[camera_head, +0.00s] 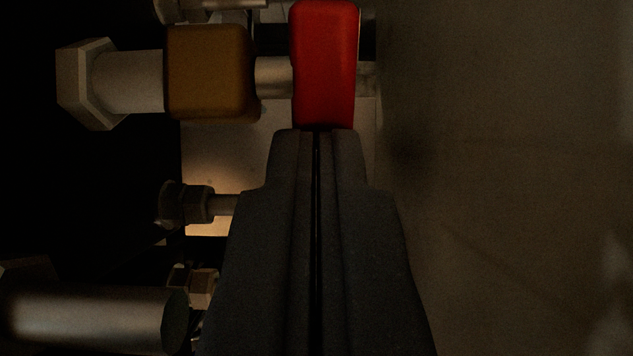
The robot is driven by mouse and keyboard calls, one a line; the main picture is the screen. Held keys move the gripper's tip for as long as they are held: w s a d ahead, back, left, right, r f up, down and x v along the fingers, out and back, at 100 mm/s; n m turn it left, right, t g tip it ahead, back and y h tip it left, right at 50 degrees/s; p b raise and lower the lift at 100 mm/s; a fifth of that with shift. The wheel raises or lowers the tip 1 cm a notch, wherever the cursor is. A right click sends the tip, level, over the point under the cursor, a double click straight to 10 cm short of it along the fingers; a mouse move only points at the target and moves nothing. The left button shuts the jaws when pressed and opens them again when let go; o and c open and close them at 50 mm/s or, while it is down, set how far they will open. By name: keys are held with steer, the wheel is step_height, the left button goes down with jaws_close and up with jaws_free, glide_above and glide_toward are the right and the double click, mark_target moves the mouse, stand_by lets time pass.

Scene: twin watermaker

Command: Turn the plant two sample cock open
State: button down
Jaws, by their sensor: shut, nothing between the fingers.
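A red handle (325,65) stands upright in the picture at the top centre. A short metal stem (273,77) joins it to a brass-coloured valve body (208,72) on its left. A pale pipe with a hex end (90,82) runs left from the brass body. I cannot read any label that tells which plant's cock this is. My gripper (316,132) is shut and empty, its fingers pressed together. Its tips are right at the lower end of the red handle; I cannot tell whether they touch it. The gripper hides what lies below the handle.
A small fitting (190,204) and a thick metal cylinder (90,318) lie at the left, below the valve. A pale plate (215,155) is behind the valve. A plain brownish surface (510,180) fills the right side. The far left is dark.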

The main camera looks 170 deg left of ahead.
stand_by(0.6)
steer(key=shift+w+r+p, duration=0.4)
steer(key=shift+w+p, duration=0.05)
steer(key=shift+w, duration=0.25)
steer(key=shift+r, duration=0.1)
steer(key=shift+s+r, duration=0.15)
steer(key=shift+r, duration=0.1)
steer(key=d+p+v, duration=0.1)
steer(key=p+v, duration=0.7)
steer(key=v, duration=0.6)
steer(key=p+x, duration=0.4)
steer(key=x, duration=1)
steer(key=shift+s+a+f+g, duration=0.15)
steer(key=shift+f+g, duration=0.25)
steer(key=shift+f, duration=0.15)
